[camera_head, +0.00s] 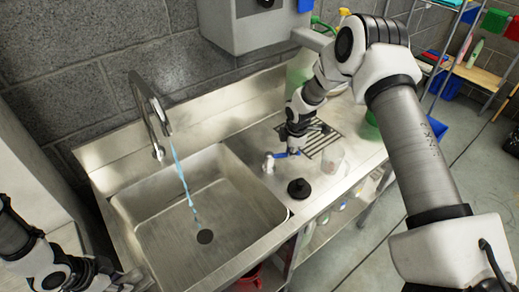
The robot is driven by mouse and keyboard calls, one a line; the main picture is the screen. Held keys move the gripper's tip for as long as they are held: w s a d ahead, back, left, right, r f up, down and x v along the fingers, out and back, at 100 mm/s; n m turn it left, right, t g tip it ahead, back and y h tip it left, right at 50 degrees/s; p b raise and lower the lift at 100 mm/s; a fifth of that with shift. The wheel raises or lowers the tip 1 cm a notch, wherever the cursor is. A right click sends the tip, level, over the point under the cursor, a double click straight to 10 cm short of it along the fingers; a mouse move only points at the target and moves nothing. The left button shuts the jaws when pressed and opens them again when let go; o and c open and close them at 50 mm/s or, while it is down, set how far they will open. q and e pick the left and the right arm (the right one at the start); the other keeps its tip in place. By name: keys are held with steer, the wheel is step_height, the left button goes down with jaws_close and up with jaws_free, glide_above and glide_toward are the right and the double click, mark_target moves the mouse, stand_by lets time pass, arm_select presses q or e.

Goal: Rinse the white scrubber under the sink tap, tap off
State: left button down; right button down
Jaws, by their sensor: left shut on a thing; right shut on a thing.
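The sink tap (150,110) stands at the back left of the steel sink (165,245). A blue stream of water (181,170) runs from its spout toward the drain. My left gripper (118,282) is at the sink's front left, low at the picture's bottom edge. It is shut on a pale thing that looks like the white scrubber (131,277), mostly hidden and cut off.
A black round knob-like object (299,188) sits on the counter near the basin's right edge. A clear cup (332,158) and a dark drain grate (318,139) are further right. A grey wall box (262,24) hangs behind. The basin is otherwise empty.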

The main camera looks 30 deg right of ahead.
steer(key=c, duration=1.1)
jaws_free()
steer(key=r, duration=0.4)
steer(key=s+r, duration=0.1)
steer(key=r, duration=0.2)
steer(key=s+r, duration=0.1)
steer(key=r, duration=0.3)
steer(key=shift+a+r, duration=0.35)
steer(key=shift+a, duration=0.05)
arm_select(q)
steer(key=shift+w, duration=0.1)
arm_select(e)
steer(key=shift+s, duration=0.1)
